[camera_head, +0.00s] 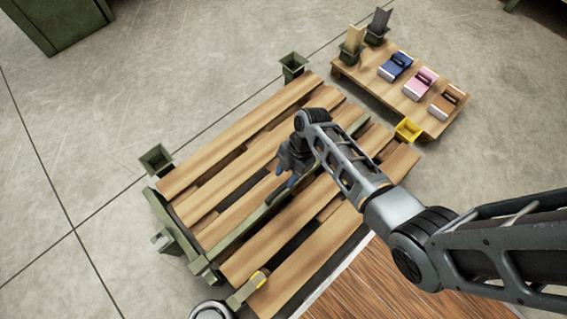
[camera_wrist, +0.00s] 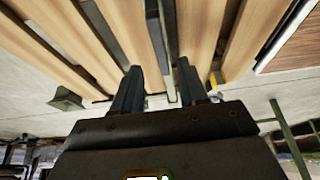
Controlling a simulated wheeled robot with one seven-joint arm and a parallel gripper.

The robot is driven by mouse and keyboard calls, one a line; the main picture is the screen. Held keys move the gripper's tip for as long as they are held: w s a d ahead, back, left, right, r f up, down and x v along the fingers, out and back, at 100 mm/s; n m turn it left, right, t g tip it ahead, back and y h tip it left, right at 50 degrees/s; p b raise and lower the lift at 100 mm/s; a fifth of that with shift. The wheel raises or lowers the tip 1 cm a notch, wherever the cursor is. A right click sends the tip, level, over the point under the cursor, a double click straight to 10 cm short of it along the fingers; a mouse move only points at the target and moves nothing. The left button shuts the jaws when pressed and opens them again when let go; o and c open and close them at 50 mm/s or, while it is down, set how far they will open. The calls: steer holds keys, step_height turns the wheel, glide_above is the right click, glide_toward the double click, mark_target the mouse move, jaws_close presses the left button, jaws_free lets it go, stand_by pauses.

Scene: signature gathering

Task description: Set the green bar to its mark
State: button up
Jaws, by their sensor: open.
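A long olive-green bar (camera_head: 237,231) lies across the slatted wooden platform (camera_head: 205,176), running from the front left edge toward the back right. My gripper (camera_head: 289,184) is over the middle of the platform, close to the bar, with its fingers pointing down toward it. Part of the bar is hidden by my gripper and arm. In the wrist view my gripper (camera_wrist: 160,84) is open, and a narrow green strip (camera_wrist: 169,45) shows between its fingers. I cannot tell whether the fingers touch it.
Green sockets stand at the platform's left (camera_head: 156,160) and back (camera_head: 293,67) corners. A yellow box (camera_head: 408,130) is at the right. A low table (camera_head: 370,88) behind holds blue, pink and brown items. My arm crosses the right side. Floor at the left is clear.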

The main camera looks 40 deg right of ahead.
steer(key=shift+p+v, duration=0.3)
steer(key=shift+v, duration=1.05)
steer(key=s+a+r+m+t+h, duration=0.15)
steer(key=s+m+t+h, duration=0.3)
steer(key=s+m, duration=0.6)
steer(key=s+r+t, duration=0.4)
steer(key=s+r, duration=0.4)
steer(key=r, duration=0.1)
steer(key=s+r+m+t+p, duration=0.2)
steer(key=r+p, duration=0.5)
steer(key=r, duration=0.8)
steer(key=s+a+r+m+t+p, duration=0.1)
steer(key=r+p, duration=0.6)
steer(key=r, duration=0.9)
steer(key=s+a+r+m+t+p, duration=0.1)
steer(key=s+r+m+t+p, duration=0.2)
steer(key=r+p, duration=0.4)
step_height(320, 180, up, 9)
steer(key=shift+a+f+m, duration=0.1)
steer(key=shift+a+m, duration=0.15)
steer(key=shift+m, duration=0.5)
